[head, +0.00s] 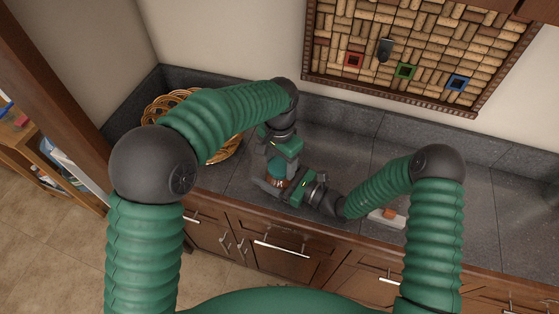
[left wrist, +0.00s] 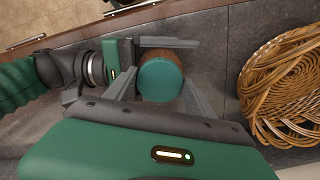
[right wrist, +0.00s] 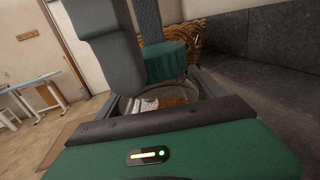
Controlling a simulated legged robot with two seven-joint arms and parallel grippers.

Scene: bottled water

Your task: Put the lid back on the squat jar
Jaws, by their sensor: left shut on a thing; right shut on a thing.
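The squat jar (right wrist: 152,103) is clear with brown contents and a pale label. It stands on the dark counter, and its brown side shows in the head view (head: 276,184). My right gripper (right wrist: 160,98) is shut on the jar, a finger on each side. The teal lid (left wrist: 160,80) is over the jar, and it also shows in the right wrist view (right wrist: 165,63). My left gripper (left wrist: 158,88) is shut on the lid from above. In the right wrist view the lid is above the jar's mouth; I cannot tell whether they touch.
A wicker basket (left wrist: 284,85) lies on the counter behind and left of the jar. A small white and orange object (head: 386,217) lies by the front edge under my right arm. The counter (head: 500,215) is clear to the right. A cork board (head: 420,50) hangs on the wall.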

